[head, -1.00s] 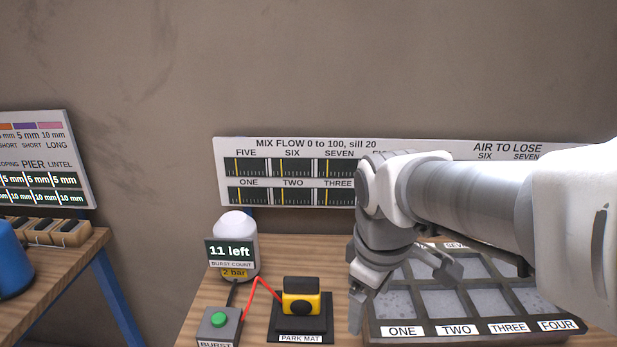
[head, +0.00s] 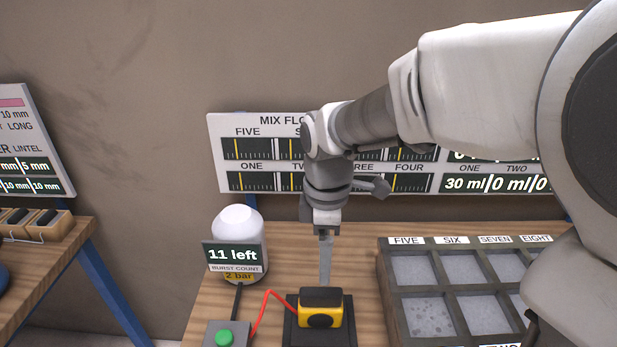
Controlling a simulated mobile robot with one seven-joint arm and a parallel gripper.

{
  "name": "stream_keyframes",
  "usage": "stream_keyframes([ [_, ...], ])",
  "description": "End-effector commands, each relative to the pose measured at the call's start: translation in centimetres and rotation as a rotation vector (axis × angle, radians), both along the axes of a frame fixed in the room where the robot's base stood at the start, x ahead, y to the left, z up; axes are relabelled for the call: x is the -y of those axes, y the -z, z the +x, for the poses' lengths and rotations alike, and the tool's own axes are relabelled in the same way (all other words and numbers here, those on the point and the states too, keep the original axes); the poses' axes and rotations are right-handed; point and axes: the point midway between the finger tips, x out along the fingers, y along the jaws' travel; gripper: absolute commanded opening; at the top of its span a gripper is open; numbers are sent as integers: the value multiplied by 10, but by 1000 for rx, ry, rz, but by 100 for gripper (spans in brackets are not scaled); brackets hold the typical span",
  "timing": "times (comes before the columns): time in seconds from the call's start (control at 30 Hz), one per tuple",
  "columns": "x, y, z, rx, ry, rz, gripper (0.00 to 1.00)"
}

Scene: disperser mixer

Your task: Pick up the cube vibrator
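The cube vibrator (head: 320,311) is a small yellow block with a black top and a dark round face. It rests on the dark park mat (head: 290,335) at the bottom centre of the head view, with a red hose at its left. My gripper (head: 326,285) points straight down above and just behind the cube, with its fingertips close to the cube's top edge. I see the fingers nearly edge-on as one narrow strip, so their opening is not clear. Whether they touch the cube is also unclear.
A white air bottle (head: 238,228) with a sign reading "11 left" stands left of the mat. A burst box (head: 213,336) with a green button sits in front of it. A compartment tray (head: 393,307) fills the right. The mix flow board (head: 225,165) stands behind.

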Motion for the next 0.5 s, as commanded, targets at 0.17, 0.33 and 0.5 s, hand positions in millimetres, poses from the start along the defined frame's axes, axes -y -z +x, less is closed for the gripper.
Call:
stream_keyframes([
  [0.17, -2, 9, 1, -8, -21, 1, 90],
  [0.33, -2, 41, 0, -12, -21, 2, 90],
  [0.5, -2, 79, 0, -11, -21, 2, 90],
])
